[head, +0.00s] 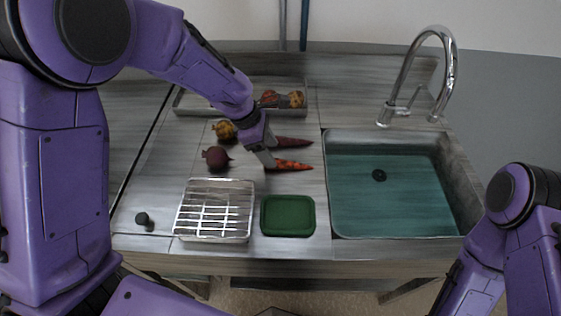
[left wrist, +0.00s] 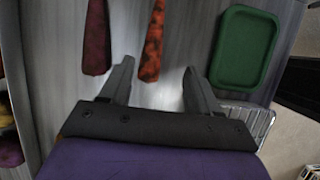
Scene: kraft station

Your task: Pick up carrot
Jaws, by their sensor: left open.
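An orange carrot with dark patches (head: 293,165) lies on the counter left of the sink; it also shows in the left wrist view (left wrist: 152,42). A dark red carrot (head: 294,142) lies beside it, farther back, and shows in the left wrist view (left wrist: 97,38). My left gripper (head: 272,153) is open and empty, low over the counter at the left ends of the carrots. In the left wrist view the gripper (left wrist: 159,68) has the orange carrot's near end between its fingers. I cannot tell the height gap. The right gripper is out of view.
A green tray (head: 288,216) and a wire rack (head: 214,211) stand at the front. A beet (head: 216,158) and a yellowish vegetable (head: 224,131) lie left of the gripper. A long tray (head: 190,107) with vegetables is behind. The sink (head: 335,220) is at right.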

